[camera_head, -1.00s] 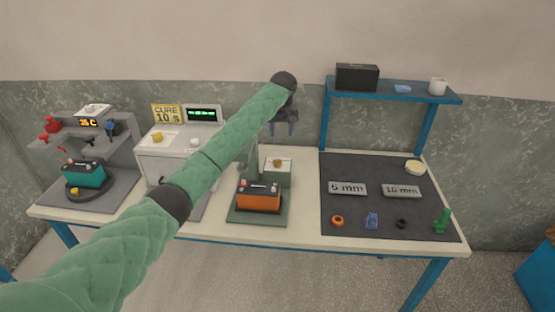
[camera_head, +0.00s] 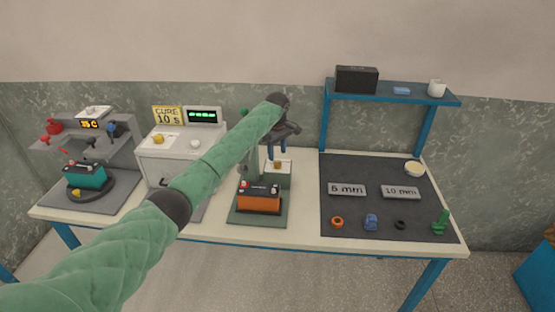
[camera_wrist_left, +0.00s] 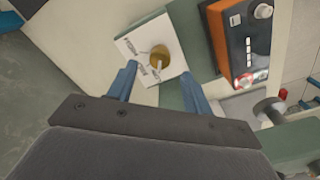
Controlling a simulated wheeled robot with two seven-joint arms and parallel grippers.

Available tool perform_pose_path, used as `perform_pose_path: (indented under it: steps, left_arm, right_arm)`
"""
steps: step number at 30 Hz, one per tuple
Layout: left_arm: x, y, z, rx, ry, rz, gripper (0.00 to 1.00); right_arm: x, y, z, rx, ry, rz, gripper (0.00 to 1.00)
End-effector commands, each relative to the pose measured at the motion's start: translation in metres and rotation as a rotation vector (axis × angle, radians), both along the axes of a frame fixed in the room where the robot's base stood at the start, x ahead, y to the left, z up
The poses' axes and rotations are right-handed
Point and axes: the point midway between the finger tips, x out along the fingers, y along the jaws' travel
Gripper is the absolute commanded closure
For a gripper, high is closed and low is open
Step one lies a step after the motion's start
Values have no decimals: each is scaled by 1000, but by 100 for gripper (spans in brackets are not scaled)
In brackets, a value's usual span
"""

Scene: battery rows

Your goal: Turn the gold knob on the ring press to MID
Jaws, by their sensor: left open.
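The gold knob (camera_head: 277,165) sits on a white dial plate on the small green-sided box of the ring press (camera_head: 260,218). In the left wrist view the gold knob (camera_wrist_left: 160,54) shows a pale pointer bar, with labels around it too small to read surely. My left gripper (camera_head: 277,154) is open and points down just above the knob. In the wrist view its blue fingertips (camera_wrist_left: 159,70) stand on either side of the dial plate, with the knob just beyond them; I cannot tell whether they touch anything. My right gripper is not in view.
An orange battery (camera_head: 258,202) sits on the press base, close beside the dial box. The cure oven (camera_head: 165,180) is at left, with a teal battery (camera_head: 85,178) farther left. A dark mat (camera_head: 375,206) with labels and small parts lies at right.

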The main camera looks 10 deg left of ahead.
Motion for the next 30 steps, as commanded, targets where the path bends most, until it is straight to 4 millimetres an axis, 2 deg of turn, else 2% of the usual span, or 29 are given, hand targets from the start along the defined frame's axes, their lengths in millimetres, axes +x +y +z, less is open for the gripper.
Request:
perform_pose_path:
  steps: [6, 10, 22, 23, 27, 30]
  left_arm:
    - [0, 0, -28, 0, 2, 0, 50]
    - [0, -1, -39, -1, 1, -1, 50]
    - [0, -1, -48, 0, 0, -2, 50]
    - [0, -1, -47, -1, 1, -2, 52]
    - [0, -1, -47, 0, 0, -2, 79]
    - [0, -1, -47, 0, 0, -2, 94]
  right_arm:
    - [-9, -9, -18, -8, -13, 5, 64]
    - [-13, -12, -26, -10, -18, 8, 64]
    - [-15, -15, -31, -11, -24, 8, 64]
    - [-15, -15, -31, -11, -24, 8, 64]
    - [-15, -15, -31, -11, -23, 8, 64]
    - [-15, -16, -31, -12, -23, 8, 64]
